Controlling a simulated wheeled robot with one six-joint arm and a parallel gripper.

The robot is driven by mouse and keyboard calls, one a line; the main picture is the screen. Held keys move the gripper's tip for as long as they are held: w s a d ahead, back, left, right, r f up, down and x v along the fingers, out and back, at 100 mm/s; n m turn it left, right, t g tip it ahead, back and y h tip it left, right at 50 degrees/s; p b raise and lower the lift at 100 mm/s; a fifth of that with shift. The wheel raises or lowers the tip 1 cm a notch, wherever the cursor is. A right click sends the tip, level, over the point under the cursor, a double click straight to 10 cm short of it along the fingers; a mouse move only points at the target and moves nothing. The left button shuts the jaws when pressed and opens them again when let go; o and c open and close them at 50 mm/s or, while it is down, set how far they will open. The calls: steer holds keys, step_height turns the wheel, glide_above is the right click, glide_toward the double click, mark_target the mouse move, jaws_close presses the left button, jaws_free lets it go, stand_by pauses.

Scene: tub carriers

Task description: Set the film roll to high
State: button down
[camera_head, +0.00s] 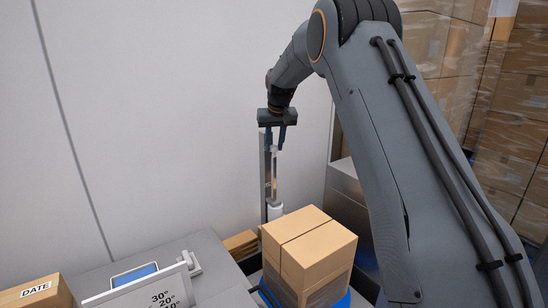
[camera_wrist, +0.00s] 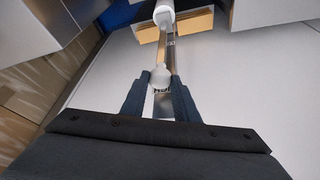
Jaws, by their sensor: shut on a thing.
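A slim upright grey mast (camera_head: 263,185) stands by the white wall, behind the cardboard box. A narrow upright shiny part with a white lower end, which looks like the film roll (camera_head: 275,211), is beside the mast. My gripper (camera_head: 274,145) points down at the mast's top. In the wrist view its two fingers (camera_wrist: 160,98) close around a white rounded end piece of the film roll (camera_wrist: 162,75). A shiny strip runs from there to another white end (camera_wrist: 163,13). The fingers and the steep angle hide part of the grip. I cannot read any height marks.
A taped cardboard box (camera_head: 315,240) sits in a blue tub (camera_head: 340,298) close to the mast. A grey counter (camera_head: 205,250) carries a sign with angles (camera_head: 145,292) and a box marked DATE (camera_head: 35,293). Wrapped boxes (camera_head: 515,110) are stacked at right.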

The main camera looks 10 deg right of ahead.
steer(key=shift+w+r, duration=0.1)
steer(key=shift+r, duration=1)
steer(key=c, duration=1.4)
jaws_free()
steer(key=shift+r, duration=0.1)
steer(key=b+v, duration=0.2)
steer(key=v, duration=0.5)
steer(key=shift+s+r, duration=0.2)
steer(key=shift+s, duration=0.1)
